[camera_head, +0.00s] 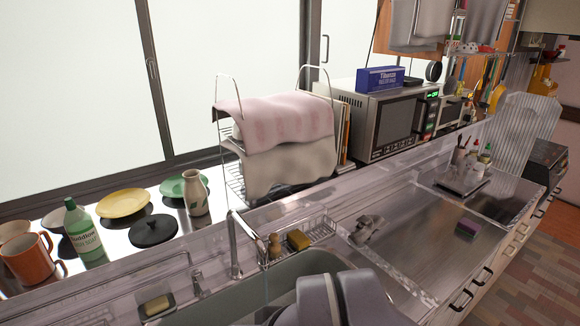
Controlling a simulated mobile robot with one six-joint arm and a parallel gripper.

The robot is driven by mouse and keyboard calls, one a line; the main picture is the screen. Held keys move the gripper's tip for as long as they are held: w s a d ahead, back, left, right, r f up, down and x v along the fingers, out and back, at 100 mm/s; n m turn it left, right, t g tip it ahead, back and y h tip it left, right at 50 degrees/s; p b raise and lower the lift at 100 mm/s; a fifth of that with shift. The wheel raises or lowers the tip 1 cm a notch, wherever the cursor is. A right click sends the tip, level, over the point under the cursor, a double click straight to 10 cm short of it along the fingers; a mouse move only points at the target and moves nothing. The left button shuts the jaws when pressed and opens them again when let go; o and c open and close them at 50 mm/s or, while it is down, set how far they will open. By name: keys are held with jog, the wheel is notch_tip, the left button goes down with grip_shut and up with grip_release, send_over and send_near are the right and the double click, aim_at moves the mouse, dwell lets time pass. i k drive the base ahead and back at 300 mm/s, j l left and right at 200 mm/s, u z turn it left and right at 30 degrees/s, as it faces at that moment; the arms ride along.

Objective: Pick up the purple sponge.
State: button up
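The purple sponge (468,227) lies on the shiny metal counter (430,250) to the right of the sink, close to the counter's front edge. It is small in view, and nothing covers it. Grey rounded links of my arm show at the bottom middle, over the sink. My gripper is not in view, so its fingers and anything between them cannot be seen.
A crumpled grey cloth (368,228) lies left of the sponge. A wire basket (318,237) with a yellow sponge (299,240) and a faucet (235,245) stand behind the sink (235,297). A utensil tray (462,184) sits farther back. Bare counter surrounds the purple sponge.

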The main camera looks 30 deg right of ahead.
aim_at(469, 227)
jog(key=z, duration=2.3)
jog(key=i+l+u, duration=0.25)
jog(key=i, duration=0.15)
jog(key=i+l+u, duration=0.5)
jog(key=i+l, duration=0.25)
jog(key=i+l+u, duration=0.25)
jog(key=l, duration=0.3)
jog(key=i+l+u, duration=0.3)
jog(key=l, duration=0.2)
